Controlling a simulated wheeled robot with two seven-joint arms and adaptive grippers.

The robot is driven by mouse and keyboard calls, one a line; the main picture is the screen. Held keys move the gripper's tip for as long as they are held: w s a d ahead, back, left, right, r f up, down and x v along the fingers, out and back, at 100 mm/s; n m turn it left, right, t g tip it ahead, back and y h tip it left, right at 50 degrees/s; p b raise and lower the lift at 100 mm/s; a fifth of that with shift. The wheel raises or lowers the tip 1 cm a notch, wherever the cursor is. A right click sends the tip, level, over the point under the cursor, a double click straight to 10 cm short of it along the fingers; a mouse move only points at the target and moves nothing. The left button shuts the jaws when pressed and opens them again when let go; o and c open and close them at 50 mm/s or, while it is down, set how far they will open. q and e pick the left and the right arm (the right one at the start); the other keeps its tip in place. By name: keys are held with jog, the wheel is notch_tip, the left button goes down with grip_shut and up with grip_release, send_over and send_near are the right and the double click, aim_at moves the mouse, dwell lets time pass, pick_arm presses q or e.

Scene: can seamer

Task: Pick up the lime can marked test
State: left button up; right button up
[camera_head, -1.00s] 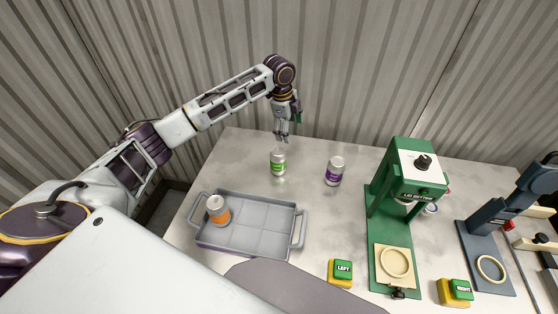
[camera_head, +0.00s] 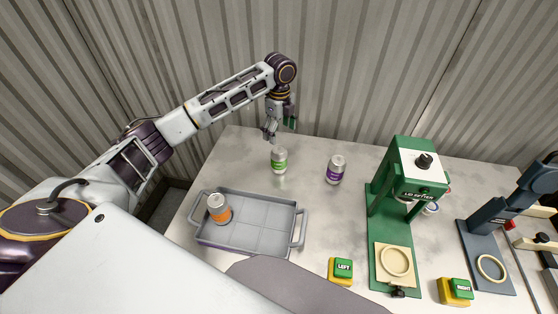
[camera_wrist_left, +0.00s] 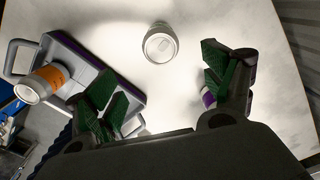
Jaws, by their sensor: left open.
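The lime can (camera_head: 279,160) stands upright on the table, white with a lime-green band. The lettering on it is too small to read. My left gripper (camera_head: 270,134) is open and empty, above and slightly left of the can in the head view. In the left wrist view the can's top (camera_wrist_left: 160,43) shows ahead of and between the spread green fingers (camera_wrist_left: 168,88), with no contact. My right gripper is not in view.
A purple-banded can (camera_head: 335,170) stands right of the lime can. A grey tray (camera_head: 265,243) holds an orange-banded can (camera_head: 219,208). A green lid setter (camera_head: 386,205), yellow button boxes (camera_head: 340,280) (camera_head: 456,298) and a dark blue machine (camera_head: 490,245) stand further right.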

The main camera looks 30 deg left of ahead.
aim_at(279, 150)
pick_arm(q)
jog(key=shift+f, duration=0.15)
jog(key=shift+f+p, duration=0.35)
jog(key=shift+f, duration=3.85)
jog(key=shift+w+a+f+p, duration=0.1)
jog(key=shift+f+p, duration=0.15)
jog(key=shift+f, duration=1.05)
jog(key=shift+w+f+p, duration=0.1)
jog(key=shift+f+p, duration=0.15)
jog(key=shift+f, duration=1.05)
jog(key=c, duration=1.4)
jog(key=shift+o, duration=0.2)
jog(key=shift+r, duration=0.15)
